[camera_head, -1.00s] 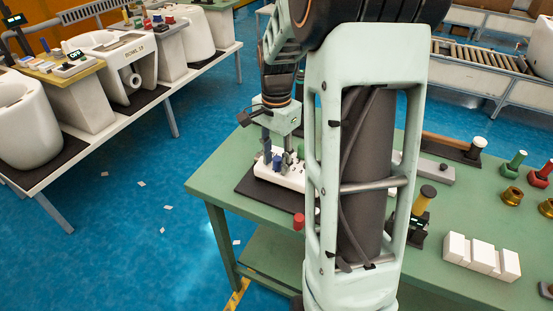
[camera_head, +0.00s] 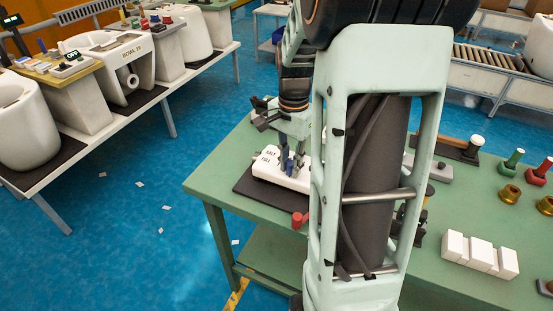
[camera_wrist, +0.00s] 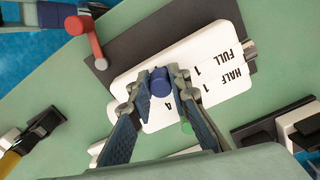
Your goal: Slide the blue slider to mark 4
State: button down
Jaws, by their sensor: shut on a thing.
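The blue slider (camera_wrist: 160,82) is an upright round-topped knob on a white panel (camera_wrist: 125,88), seen in the wrist view. My gripper (camera_wrist: 159,88) has one finger on each side of the knob and is shut on it. The panel carries the printed words HALF and FULL, with a mark 1 beside each; a single mark below the knob is hard to read. In the head view the panel (camera_head: 268,170) lies on a dark mat, and my gripper (camera_head: 291,165) is down at its right part. My arm hides the panel's right end there.
A red-ended lever (camera_wrist: 93,45) stands by the mat's edge. White blocks (camera_head: 480,255) and red and green handles stand on the green table's right side. The table's front left is clear.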

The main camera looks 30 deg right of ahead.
aim_at(298, 177)
jog(key=shift+s+d, duration=0.6)
jog(key=shift+s, duration=0.2)
jog(key=c, duration=1.8)
grip_release()
jog(key=shift+s+d, duration=0.1)
jog(key=shift+r, duration=0.1)
jog(key=shift+r, duration=0.35)
notch_tip(298, 177, up, 11)
jog(key=shift+w, duration=0.2)
